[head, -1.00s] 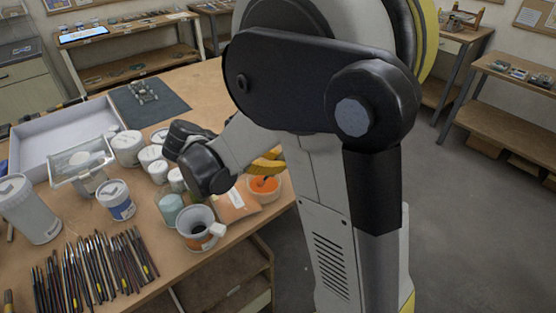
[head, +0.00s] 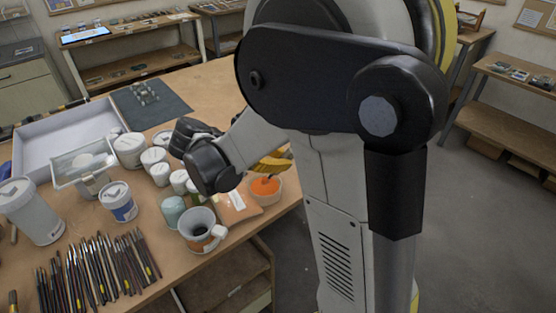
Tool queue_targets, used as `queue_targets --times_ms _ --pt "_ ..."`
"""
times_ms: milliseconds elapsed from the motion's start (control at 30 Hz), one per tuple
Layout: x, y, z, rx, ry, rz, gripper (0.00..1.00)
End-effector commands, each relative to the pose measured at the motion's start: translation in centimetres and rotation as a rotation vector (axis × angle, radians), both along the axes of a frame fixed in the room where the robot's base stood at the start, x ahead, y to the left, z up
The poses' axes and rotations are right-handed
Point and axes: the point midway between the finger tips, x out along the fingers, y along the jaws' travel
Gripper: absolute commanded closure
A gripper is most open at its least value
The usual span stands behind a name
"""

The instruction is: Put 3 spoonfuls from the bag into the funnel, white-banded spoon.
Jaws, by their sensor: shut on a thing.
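My gripper (head: 272,164), yellow and partly hidden behind my arm, is just above a round pale container (head: 268,197) with orange contents at the table's right edge. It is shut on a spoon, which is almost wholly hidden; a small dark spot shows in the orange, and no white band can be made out. A flat orange-brown packet (head: 238,208) with a white label, which looks like the bag, lies left of the container.
White jars (head: 130,150) and a greenish jar (head: 172,210) crowd the table left of my wrist. A blue-labelled tub (head: 118,202), a clear-lidded box (head: 85,167) and a large tray (head: 60,140) stand farther left.

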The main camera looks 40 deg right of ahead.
Motion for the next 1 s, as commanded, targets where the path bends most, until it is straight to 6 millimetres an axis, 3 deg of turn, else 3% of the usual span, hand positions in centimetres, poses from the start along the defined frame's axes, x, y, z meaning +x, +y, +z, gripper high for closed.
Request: queue_targets --times_ms 467,833,1000 --pt "-0.6 -1.1 2.3 0.000 0.001 0.000 1.00" --pt "-0.6 -1.1 6.2 0.000 0.001 -0.001 1.00" --pt "-0.6 -1.1 6.4 0.000 0.001 -0.001 1.00"
